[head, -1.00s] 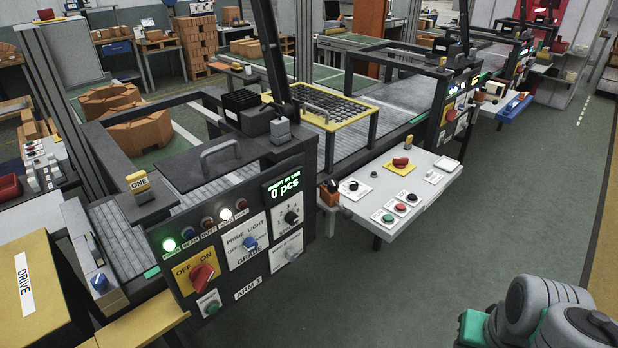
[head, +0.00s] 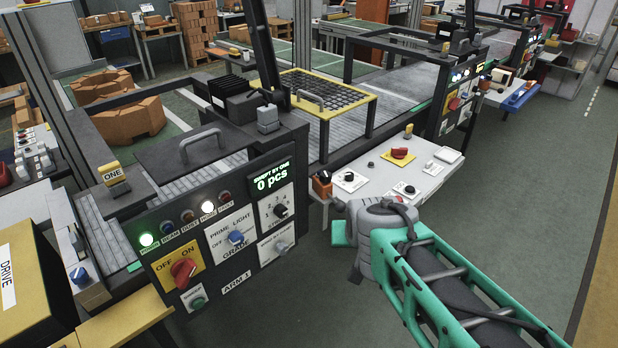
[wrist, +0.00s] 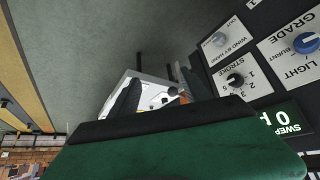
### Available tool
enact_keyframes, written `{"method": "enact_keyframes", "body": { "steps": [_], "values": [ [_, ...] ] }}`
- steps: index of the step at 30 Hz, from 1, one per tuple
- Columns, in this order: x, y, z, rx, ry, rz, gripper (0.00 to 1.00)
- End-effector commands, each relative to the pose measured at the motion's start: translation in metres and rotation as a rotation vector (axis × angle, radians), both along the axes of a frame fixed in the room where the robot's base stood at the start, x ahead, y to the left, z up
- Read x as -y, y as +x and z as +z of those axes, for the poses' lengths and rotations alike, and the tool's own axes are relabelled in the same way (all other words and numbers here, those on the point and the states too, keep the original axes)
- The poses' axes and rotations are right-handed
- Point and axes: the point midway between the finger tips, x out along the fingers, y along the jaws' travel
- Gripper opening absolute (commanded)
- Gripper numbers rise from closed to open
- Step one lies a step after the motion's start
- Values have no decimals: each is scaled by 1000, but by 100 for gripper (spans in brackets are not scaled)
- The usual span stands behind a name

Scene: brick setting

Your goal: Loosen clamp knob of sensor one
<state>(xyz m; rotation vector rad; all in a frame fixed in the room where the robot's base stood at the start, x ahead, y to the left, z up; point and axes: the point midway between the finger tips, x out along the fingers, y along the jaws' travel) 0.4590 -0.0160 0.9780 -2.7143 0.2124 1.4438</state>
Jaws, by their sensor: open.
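The yellow-topped block labelled ONE (head: 113,177) stands on a dark plate at the left end of the machine in the head view. I take it as sensor one. I cannot make out a clamp knob on it for certain. A blue knob (head: 79,274) sits on a pale housing nearer and lower left. My gripper shows in the wrist view (wrist: 160,94) as two dark fingers held apart, with nothing seen between them but the distant white console. In the head view my arm's end is right of the machine's front panel, well away from the ONE block; its fingertips are unclear.
The front panel carries a red switch (head: 183,270), a blue GRADE knob (head: 236,237) and a STROKE knob (head: 281,210). A white console (head: 372,178) with buttons stands behind my arm. A yellow DRIVE box (head: 30,285) fills the lower left. Floor at right is clear.

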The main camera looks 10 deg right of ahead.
Motion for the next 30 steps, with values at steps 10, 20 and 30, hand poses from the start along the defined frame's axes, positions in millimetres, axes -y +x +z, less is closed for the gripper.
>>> {"method": "enact_keyframes", "body": {
  "steps": [10, 20, 30],
  "values": [
    [-13, 191, -31, 822, -128, -51, 55],
    [-24, 225, -22, 969, -140, -2, 55],
    [-15, 276, -23, 968, -139, -2, 55]
  ]
}}
